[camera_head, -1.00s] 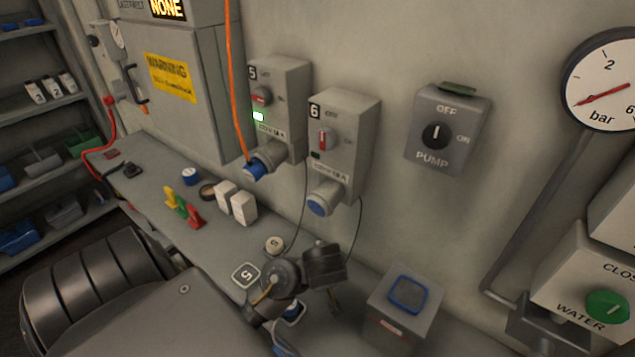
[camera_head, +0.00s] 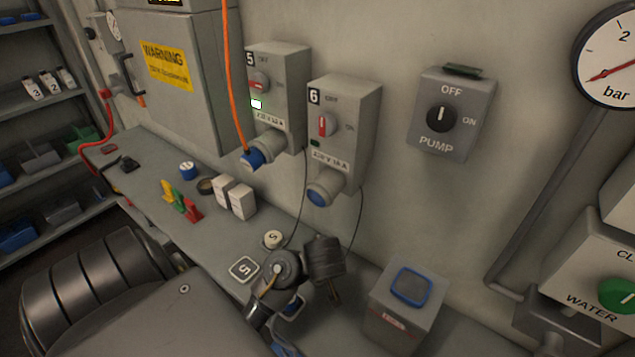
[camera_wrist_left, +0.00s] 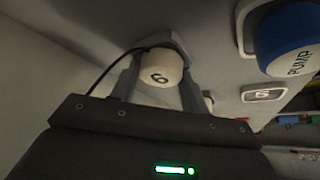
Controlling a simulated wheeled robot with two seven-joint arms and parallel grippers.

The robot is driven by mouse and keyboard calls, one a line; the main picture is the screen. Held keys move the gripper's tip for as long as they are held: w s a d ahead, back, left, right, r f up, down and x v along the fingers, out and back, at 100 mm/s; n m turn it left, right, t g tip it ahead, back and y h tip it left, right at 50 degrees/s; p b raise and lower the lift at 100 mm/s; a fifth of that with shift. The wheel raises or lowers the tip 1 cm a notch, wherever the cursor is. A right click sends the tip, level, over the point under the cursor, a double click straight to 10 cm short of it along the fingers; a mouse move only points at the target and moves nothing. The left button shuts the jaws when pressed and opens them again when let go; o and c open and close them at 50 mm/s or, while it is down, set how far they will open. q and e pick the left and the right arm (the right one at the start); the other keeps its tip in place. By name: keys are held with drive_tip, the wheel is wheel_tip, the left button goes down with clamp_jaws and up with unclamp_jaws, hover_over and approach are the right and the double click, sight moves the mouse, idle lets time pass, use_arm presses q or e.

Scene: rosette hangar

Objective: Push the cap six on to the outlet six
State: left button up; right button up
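Cap six (camera_wrist_left: 160,70) is a white round cap marked 6, seen between the two fingers of my left gripper (camera_wrist_left: 158,88) in the left wrist view. The fingers appear to press on both its sides. A dark cord runs from it to the left. In the head view my left gripper (camera_head: 335,294) is low over the bench, below outlet six, and hides the cap. Outlet six (camera_head: 322,190) is the angled grey socket with a blue end under the wall box marked 6 (camera_head: 343,130). A thin cord hangs beside it. My right gripper is not in view.
Outlet five (camera_head: 262,150) holds a blue plug with an orange cable. Cap five (camera_head: 273,239) lies on the bench near a 5 tile (camera_head: 243,270). A grey box (camera_head: 403,312) stands right of my gripper. A blue PUMP-marked piece (camera_wrist_left: 290,45) is close in the wrist view.

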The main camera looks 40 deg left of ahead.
use_arm(q)
drive_tip(key=c, duration=0.4)
drive_tip(key=shift+o, duration=0.2)
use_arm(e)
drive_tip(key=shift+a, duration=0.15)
use_arm(q)
drive_tip(key=shift+r, duration=0.1)
